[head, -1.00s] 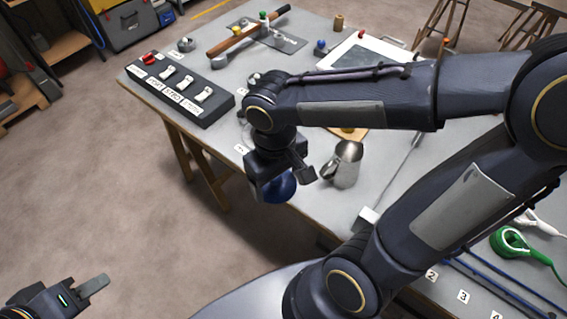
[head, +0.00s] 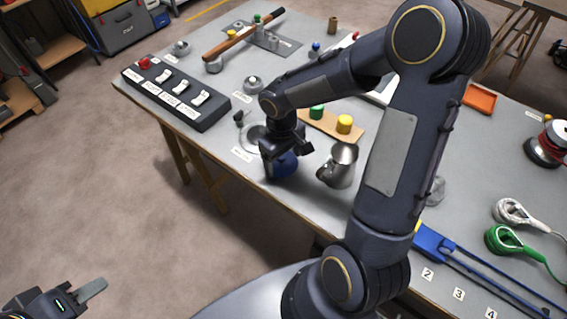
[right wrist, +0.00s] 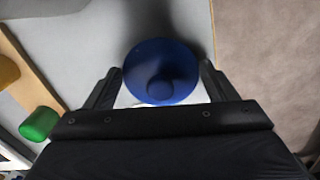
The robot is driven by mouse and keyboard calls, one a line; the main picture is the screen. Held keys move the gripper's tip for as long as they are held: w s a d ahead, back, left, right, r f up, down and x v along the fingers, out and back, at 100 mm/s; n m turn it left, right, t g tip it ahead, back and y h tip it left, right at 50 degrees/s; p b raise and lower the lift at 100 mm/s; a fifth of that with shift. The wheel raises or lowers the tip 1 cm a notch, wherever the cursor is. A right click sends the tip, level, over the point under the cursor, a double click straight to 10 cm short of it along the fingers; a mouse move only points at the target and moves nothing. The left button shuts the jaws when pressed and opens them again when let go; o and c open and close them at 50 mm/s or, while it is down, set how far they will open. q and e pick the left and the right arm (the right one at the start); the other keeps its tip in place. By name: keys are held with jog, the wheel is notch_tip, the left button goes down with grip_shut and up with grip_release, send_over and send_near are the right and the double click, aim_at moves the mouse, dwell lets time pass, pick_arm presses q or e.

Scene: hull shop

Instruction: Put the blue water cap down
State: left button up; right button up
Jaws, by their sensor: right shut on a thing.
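The blue water cap (head: 284,165) is a round blue piece with a knob on top. My right gripper (head: 283,158) is shut on it, close over the front edge of the grey table. In the right wrist view the cap (right wrist: 160,72) sits between the two fingers of the right gripper (right wrist: 160,85). Whether its underside touches the table cannot be told. My left gripper (head: 88,293) is at the lower left, away from the table; its finger gap is not clear.
A metal jug (head: 342,167) stands just right of the cap. Behind are a wooden board (head: 321,122) with green and yellow caps and a dark switch panel (head: 175,95). Green (head: 500,240) and white coiled things lie at the right. The table (head: 215,150) has bare patches left of the cap.

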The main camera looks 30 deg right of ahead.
aim_at(283, 161)
jog(key=shift+f, duration=1.65)
jog(key=shift+f+b, duration=0.25)
jog(key=shift+b, duration=0.1)
jog(key=o, duration=1)
jog(key=shift+r, duration=0.15)
jog(key=shift+o, duration=0.2)
jog(key=r, duration=0.7)
jog(key=r+p, duration=0.1)
jog(key=r, duration=0.3)
jog(key=shift+w+a, duration=0.1)
jog(key=shift+w, duration=0.15)
jog(key=shift+s+r, duration=0.2)
jog(key=shift+r, duration=0.6)
jog(key=s+a+r+m+t+y, duration=0.2)
jog(key=s+t, duration=0.1)
jog(key=s, duration=0.5)
jog(key=s+a+r+m+t+y, duration=0.1)
jog(key=s+a+r+t+y, duration=0.1)
jog(key=s, duration=0.6)
jog(key=shift+r+m+t, duration=0.4)
jog(key=shift+r+t, duration=0.1)
jog(key=shift+r, duration=0.3)
